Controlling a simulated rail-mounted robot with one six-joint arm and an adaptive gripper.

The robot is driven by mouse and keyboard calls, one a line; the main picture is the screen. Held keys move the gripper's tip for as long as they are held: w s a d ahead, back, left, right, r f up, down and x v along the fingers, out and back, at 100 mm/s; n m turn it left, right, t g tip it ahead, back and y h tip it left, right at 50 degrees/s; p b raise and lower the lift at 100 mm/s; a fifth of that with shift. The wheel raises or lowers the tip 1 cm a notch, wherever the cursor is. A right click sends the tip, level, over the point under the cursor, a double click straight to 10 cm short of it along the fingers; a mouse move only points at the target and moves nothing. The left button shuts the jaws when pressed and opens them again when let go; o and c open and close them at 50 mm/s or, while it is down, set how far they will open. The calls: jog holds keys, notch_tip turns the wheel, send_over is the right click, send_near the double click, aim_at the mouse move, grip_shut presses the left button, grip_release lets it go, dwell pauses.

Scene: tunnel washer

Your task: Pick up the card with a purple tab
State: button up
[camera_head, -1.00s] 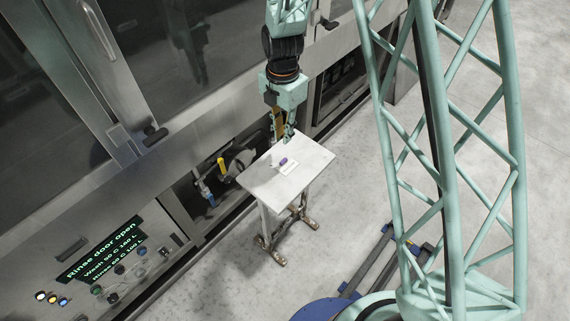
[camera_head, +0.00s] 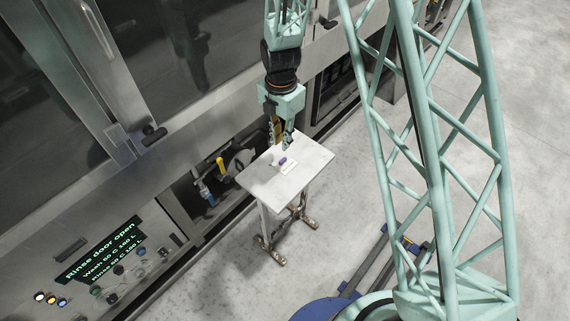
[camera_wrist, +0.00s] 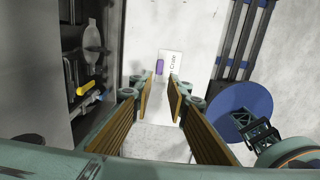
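The card (camera_head: 289,168) is white with a purple tab (camera_head: 282,161) and lies on the small pale table (camera_head: 308,160). In the wrist view the card (camera_wrist: 172,62) reads "Crate" along its face, with the purple tab (camera_wrist: 160,67) at its left edge. My gripper (camera_head: 281,142) is above the back left part of the table, pointing down. In the wrist view my gripper (camera_wrist: 161,88) has its two fingers spread wide with nothing between them. The card shows beyond the fingertips, apart from them.
The steel washer (camera_head: 150,180) with its lit display (camera_head: 105,248) stands left of the table. A yellow-handled valve (camera_head: 221,165) shows in its lower recess. Grey floor (camera_head: 350,200) lies open to the right of the table. A blue disc (camera_wrist: 238,112) shows at right in the wrist view.

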send_over(283, 159)
jog(key=shift+s+a+f, duration=0.1)
jog(key=shift+f, duration=1.2)
jog(key=shift+s+a+f, duration=0.1)
jog(key=shift+f, duration=1.2)
jog(key=shift+f+b, duration=0.1)
jog(key=shift+b, duration=0.2)
jog(key=shift+w+d+f+b, duration=0.1)
jog(key=shift+f+b, duration=0.1)
jog(key=shift+f, duration=1.05)
jog(key=shift+d+f+b, duration=0.1)
jog(key=shift+f+b, duration=0.1)
jog(key=shift+f, duration=1.05)
jog(key=c, duration=0.4)
jog(key=shift+c, duration=0.2)
jog(key=shift+r, duration=0.2)
